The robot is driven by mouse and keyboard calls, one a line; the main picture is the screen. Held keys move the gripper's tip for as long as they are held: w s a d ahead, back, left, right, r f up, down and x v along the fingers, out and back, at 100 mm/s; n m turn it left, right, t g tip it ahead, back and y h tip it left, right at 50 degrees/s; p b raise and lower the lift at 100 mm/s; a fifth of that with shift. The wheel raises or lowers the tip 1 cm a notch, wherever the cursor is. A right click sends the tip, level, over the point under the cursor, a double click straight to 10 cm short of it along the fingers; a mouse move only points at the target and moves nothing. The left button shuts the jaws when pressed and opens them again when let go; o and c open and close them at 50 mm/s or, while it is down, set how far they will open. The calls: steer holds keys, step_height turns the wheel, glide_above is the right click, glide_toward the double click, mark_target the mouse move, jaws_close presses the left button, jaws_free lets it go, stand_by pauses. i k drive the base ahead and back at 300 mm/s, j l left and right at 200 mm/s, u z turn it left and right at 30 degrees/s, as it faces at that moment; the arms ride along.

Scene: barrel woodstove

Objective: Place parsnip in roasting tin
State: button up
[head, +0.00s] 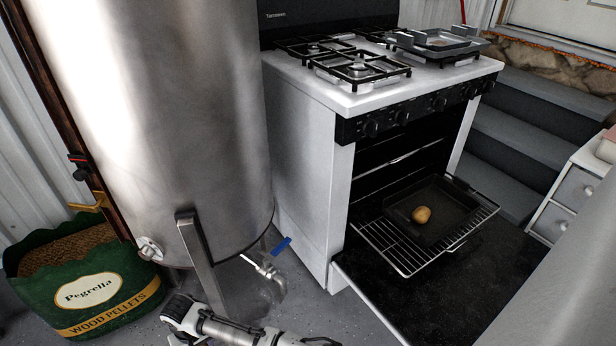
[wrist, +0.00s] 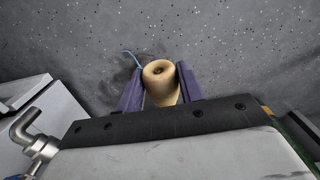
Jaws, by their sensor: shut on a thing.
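The parsnip (wrist: 164,88) is tan, with its round crown end facing the wrist camera and a dark spot in the middle. My gripper (wrist: 158,80) is shut on it, a purple finger on each side, over the grey floor. The parsnip's far end is hidden. In the head view my arm shows at the bottom edge, and I cannot make out the parsnip there. A dark roasting tin (head: 450,213) sits on the pulled-out oven rack, apart from my arm. A round yellow-brown thing like a potato (head: 421,215) lies in the tin.
The oven door (head: 440,300) is folded down. The wire rack (head: 390,250) sticks out above it. A steel tank (head: 160,110) with a tap (head: 268,268) stands left of the stove (head: 310,180). A pellet bag (head: 90,285) is at left. A grey tray (head: 440,42) is on the hob.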

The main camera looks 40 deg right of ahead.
mark_target(440, 206)
steer(key=k+l+z, duration=0.1)
steer(key=z, duration=0.25)
steer(key=k+l+z, duration=0.1)
steer(key=z, duration=0.3)
steer(key=l, duration=0.1)
